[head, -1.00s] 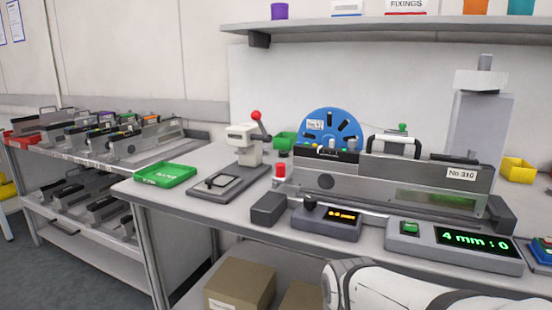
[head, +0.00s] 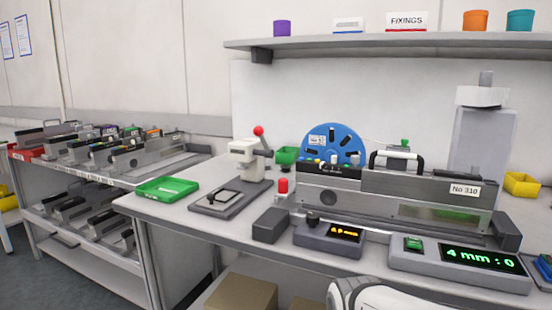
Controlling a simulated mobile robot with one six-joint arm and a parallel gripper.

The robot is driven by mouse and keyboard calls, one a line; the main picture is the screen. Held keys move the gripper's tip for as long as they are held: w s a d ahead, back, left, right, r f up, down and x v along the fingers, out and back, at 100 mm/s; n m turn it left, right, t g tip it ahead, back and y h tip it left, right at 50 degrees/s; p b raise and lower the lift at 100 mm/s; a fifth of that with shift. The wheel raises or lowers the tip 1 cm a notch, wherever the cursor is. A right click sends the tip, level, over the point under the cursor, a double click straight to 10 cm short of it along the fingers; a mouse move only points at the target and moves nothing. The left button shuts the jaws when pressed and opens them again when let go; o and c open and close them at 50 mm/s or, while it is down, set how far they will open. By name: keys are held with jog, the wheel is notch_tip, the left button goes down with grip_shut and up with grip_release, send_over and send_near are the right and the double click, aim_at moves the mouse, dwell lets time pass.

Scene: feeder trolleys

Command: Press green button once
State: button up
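The green button (head: 413,243) sits on the left of a grey control box (head: 459,274) at the front right of the bench. The box's display (head: 481,259) reads "4 mm : 0" in green. Behind it stands a metal feeder (head: 395,206) labelled "No 310", with a blue reel (head: 334,144) at its back. A white part of my arm shows at the bottom edge, in front of and below the control box. My gripper is out of the picture, so its place relative to the button is hidden.
A smaller box (head: 329,236) with a knob and orange display stands left of the control box, beside a dark block (head: 271,225). A press with a red ball (head: 247,160) and a green tray (head: 167,189) are further left. A feeder trolley (head: 75,172) stands at the left.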

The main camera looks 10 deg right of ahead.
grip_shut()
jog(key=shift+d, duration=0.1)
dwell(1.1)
